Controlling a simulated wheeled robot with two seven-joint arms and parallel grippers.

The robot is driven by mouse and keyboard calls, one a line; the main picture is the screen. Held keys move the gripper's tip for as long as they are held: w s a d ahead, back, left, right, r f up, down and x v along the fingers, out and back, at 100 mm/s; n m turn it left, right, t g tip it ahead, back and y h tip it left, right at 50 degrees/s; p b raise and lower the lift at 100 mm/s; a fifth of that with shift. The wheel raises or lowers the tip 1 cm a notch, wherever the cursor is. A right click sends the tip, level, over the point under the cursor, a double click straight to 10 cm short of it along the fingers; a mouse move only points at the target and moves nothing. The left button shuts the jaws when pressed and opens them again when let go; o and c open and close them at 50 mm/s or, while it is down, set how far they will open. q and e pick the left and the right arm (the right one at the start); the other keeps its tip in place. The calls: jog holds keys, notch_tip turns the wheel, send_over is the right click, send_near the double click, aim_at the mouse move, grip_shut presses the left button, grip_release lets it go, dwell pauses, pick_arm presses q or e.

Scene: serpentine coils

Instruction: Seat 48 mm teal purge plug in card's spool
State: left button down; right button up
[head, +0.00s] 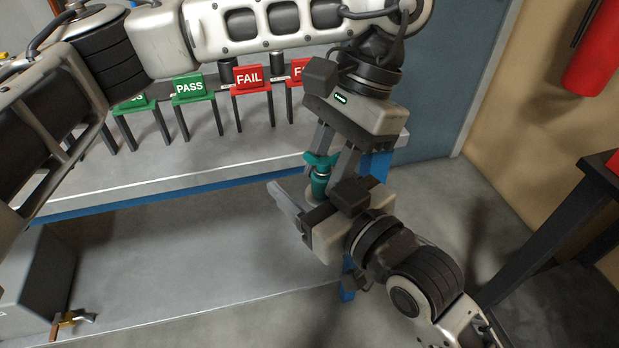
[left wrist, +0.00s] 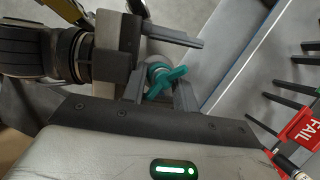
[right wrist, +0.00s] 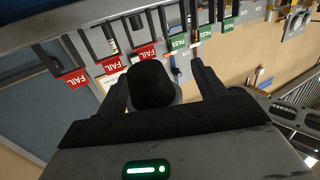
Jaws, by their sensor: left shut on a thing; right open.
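The teal purge plug (head: 320,180), with a winged handle, is in my left gripper (head: 331,165) near the bench's right end. In the left wrist view its handle (left wrist: 166,82) lies between the two fingers, which are shut on it. My right gripper (head: 293,205) is open just below and beside the plug; its fingers point left in the head view. In the right wrist view a dark rounded thing (right wrist: 153,84) and a grey round edge lie between its open fingers (right wrist: 160,80). I cannot tell what these are. The spool cannot be made out for certain.
Green PASS signs (head: 189,87) and red FAIL signs (head: 250,77) stand in a row on the grey bench (head: 240,165). A red cylinder (head: 592,55) hangs on the right wall. A dark stand (head: 555,235) is at right. A brass valve (head: 70,321) is at lower left.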

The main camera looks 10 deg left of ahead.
jog(key=shift+c, duration=0.2)
jog(key=c, duration=1.2)
pick_arm(q)
jog(key=c, duration=1.1)
grip_release()
pick_arm(e)
jog(key=shift+o, duration=0.2)
pick_arm(q)
jog(key=shift+o, duration=0.4)
jog(key=shift+s+d+r, duration=0.1)
jog(key=shift+d, duration=0.1)
